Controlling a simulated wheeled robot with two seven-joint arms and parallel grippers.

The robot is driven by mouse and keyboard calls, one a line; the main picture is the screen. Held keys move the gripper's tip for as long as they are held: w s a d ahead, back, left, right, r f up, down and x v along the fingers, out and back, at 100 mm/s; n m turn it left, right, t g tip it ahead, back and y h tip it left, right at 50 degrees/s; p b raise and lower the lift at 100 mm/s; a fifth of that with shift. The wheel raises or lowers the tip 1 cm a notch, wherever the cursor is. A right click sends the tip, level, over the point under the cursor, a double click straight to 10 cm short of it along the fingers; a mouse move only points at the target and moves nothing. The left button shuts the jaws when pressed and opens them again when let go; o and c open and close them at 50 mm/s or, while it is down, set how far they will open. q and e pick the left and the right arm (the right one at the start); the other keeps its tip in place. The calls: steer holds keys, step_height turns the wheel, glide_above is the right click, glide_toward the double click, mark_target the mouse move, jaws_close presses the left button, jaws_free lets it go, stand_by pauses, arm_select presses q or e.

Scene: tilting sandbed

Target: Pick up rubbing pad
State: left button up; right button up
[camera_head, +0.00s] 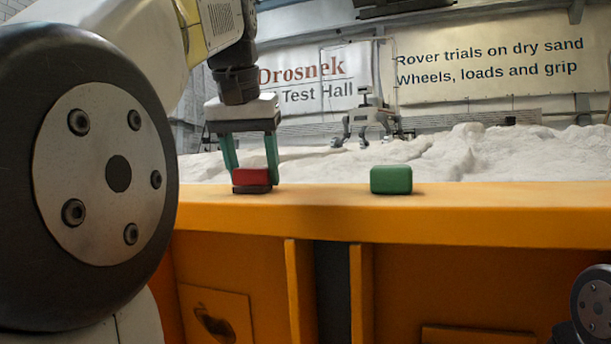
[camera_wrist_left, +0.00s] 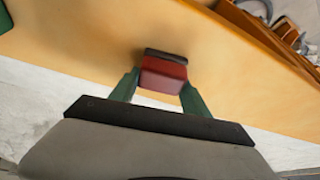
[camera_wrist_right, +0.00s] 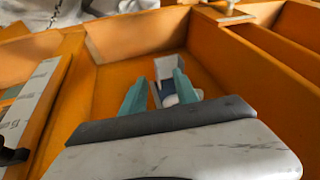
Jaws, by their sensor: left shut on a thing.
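The rubbing pad (camera_head: 252,176) is a red block with a dark underside, on the orange ledge at the near edge of the sandbed. My left gripper (camera_head: 252,165) points down over it with its green fingers on either side, shut on it. The left wrist view also shows the pad (camera_wrist_left: 164,72) between the fingertips, its dark layer facing away. The pad appears at ledge level; whether it is lifted at all I cannot tell. My right gripper (camera_wrist_right: 160,88) is open and empty in the right wrist view, over an orange compartment; the head view does not show it.
A green block (camera_head: 391,180) stands on the ledge (camera_head: 480,199) to the right of the pad, with bare ledge between. Pale sand (camera_head: 440,157) lies behind. In the right wrist view a white box (camera_wrist_right: 168,68) sits in the compartment, beside orange dividers.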

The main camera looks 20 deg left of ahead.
arm_select(q)
steer(key=shift+r, duration=0.15)
steer(key=shift+r, duration=0.9)
steer(key=shift+v, duration=0.9)
steer(key=s+d+r, duration=0.1)
steer(key=s+d, duration=0.2)
steer(key=s, duration=1.1)
steer(key=shift+s+d+r, duration=0.2)
steer(key=shift+s+d, duration=0.1)
steer(key=shift+d, duration=0.05)
